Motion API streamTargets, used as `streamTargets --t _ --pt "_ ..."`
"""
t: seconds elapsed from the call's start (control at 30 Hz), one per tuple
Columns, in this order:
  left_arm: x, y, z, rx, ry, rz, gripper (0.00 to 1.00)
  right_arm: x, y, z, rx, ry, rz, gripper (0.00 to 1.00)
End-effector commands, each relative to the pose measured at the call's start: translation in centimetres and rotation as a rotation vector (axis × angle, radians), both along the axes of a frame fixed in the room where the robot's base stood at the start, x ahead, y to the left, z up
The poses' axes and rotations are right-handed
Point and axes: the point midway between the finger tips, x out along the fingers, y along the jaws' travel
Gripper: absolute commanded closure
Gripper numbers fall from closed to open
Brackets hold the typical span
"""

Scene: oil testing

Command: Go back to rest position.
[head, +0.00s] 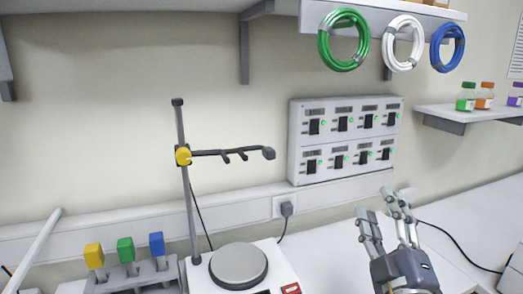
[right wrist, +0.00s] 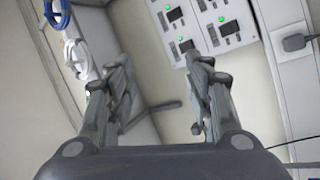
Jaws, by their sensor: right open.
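My right gripper (head: 385,212) is at the lower right of the head view, raised over the white bench, to the right of the hot plate. Its fingers point up and are spread apart with nothing between them. In the right wrist view the same open gripper (right wrist: 158,75) faces the wall and the switch panel (right wrist: 205,25). My left gripper is not in view.
A hot plate (head: 238,266) with a clamp stand (head: 187,190) is at the lower middle. Left of it is a rack with yellow, green and blue tools (head: 125,250). The switch panel (head: 345,137) and a plug (head: 287,208) are on the wall. Coiled cables (head: 343,64) hang above.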

Motion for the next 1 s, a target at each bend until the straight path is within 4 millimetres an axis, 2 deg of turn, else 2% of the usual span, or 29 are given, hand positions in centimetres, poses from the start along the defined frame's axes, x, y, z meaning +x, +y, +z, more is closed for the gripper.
streamTargets --t 0.03,0.17,0.2,0.3,0.4,0.5,0.6,0.8,0.83,1.0 --pt "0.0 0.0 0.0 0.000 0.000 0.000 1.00 0.0 -0.8 -4.1 0.096 0.121 -0.014 0.52" --pt "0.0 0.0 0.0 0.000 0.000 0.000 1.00 -1.6 -2.3 -13.9 0.319 0.412 -0.066 0.52" --pt "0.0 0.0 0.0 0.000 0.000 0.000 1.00 -2.6 -2.4 -16.8 0.379 0.500 -0.085 0.52" --pt "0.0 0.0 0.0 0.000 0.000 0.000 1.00 -5.7 -2.5 -23.4 0.521 0.708 -0.137 0.52" --pt "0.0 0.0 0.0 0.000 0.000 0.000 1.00 -9.8 -1.9 -29.1 0.644 0.904 -0.191 0.52" --pt "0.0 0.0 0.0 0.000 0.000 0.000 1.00 -14.1 -1.2 -33.5 0.746 1.078 -0.246 0.52" --pt "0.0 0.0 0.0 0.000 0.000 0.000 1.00 -18.6 -0.1 -36.8 0.832 1.237 -0.300 0.52" --pt "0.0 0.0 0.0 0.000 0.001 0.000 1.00 -27.1 2.1 -41.2 0.966 1.516 -0.403 0.52" --pt "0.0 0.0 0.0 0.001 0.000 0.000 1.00 -26.3 2.0 -42.3 0.960 1.509 -0.402 0.52" --pt "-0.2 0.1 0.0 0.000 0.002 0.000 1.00 -25.2 2.1 -47.8 0.951 1.526 -0.411 0.52"
